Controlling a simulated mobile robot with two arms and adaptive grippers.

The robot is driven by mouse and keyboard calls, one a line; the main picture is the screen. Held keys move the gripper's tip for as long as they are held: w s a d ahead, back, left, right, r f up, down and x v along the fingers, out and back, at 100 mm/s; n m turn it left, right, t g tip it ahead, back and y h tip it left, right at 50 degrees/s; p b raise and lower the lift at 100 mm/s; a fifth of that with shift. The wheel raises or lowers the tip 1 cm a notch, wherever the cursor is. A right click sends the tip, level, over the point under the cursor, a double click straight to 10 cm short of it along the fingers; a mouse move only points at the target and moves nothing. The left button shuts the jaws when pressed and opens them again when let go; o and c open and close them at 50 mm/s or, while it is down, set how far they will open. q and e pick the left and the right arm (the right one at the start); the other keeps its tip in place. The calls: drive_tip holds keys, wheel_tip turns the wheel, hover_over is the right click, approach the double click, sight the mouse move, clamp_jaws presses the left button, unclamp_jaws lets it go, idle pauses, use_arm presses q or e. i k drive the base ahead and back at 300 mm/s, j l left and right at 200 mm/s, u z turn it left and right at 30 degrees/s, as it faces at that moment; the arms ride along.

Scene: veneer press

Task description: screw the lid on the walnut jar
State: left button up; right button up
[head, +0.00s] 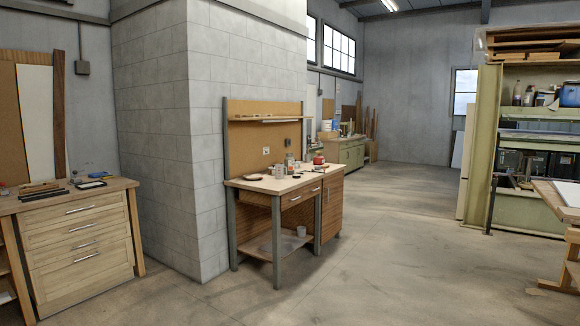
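Several small items stand on a workbench (270,184) with a pegboard back, some way off in the middle of the head view. Neither of my grippers is in view.
A drawer cabinet (80,238) stands left, a green press (484,150) right, a wooden table edge (555,205) at far right. Open floor (400,260) lies before the bench.

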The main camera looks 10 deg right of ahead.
sight(289, 160)
drive_tip(key=i+j+z, duration=0.25)
drive_tip(key=i+j, duration=0.75)
drive_tip(key=i+l+z, duration=0.1)
drive_tip(key=i+z, duration=0.55)
drive_tip(key=i, duration=0.3)
drive_tip(key=i+j+z, duration=0.2)
drive_tip(key=i+z, duration=0.15)
drive_tip(key=i+u, duration=0.15)
drive_tip(key=i, duration=0.6)
drive_tip(key=i+u, duration=0.2)
drive_tip(key=i, duration=0.5)
drive_tip(key=i+l+u, duration=0.15)
drive_tip(key=i, duration=0.6)
drive_tip(key=i+u, duration=0.2)
drive_tip(key=i, duration=0.3)
drive_tip(key=i+l+u, duration=0.2)
drive_tip(key=i, duration=0.25)
drive_tip(key=i+l+u, duration=0.2)
drive_tip(key=i, duration=0.25)
drive_tip(key=i+l+u, duration=0.2)
drive_tip(key=i, duration=0.25)
drive_tip(key=l, duration=0.1)
